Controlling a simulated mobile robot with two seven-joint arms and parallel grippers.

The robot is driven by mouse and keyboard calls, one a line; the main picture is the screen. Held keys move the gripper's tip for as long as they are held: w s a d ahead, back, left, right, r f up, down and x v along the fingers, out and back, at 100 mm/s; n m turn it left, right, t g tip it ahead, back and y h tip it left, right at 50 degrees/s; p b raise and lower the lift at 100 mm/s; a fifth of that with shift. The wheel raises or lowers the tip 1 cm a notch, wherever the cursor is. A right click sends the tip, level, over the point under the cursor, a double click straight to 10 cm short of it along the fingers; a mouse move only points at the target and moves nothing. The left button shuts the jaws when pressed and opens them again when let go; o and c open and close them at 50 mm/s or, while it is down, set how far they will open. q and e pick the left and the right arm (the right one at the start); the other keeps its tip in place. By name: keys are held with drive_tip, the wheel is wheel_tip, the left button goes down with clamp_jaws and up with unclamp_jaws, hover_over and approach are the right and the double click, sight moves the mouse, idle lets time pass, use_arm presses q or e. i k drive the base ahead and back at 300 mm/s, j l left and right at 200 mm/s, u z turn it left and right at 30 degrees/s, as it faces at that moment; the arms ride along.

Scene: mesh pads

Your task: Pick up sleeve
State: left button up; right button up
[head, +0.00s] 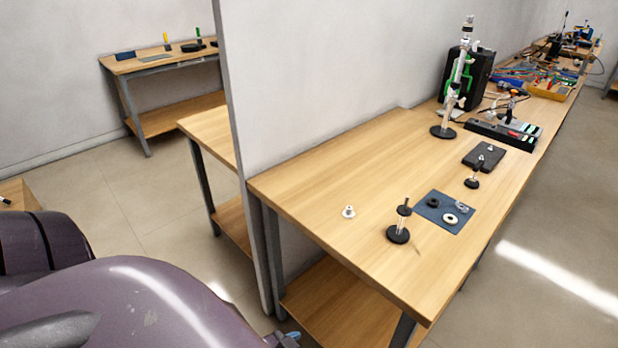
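The long wooden workbench (310,200) holds several small parts, and I cannot tell for certain which one is the sleeve. A small white and metallic flanged piece (348,212) stands alone near the bench's left side. A dark blue mat (462,199) carries a black ring (433,202), a pale ring (450,219) and a clear piece (462,207). Left of the mat stands a black-based post (398,235) with a black disc on top. Neither gripper shows clearly; purple parts of my own body fill the lower left.
Behind the mat are a small black-based stand (472,182), a dark block (484,156), a tall metal stand (459,90) and a black case (470,75). A wall panel (236,150) borders the bench's left end. Bare wood lies around the lone flanged piece.

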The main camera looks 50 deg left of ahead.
sight(349, 212)
drive_tip(key=u, duration=1.1)
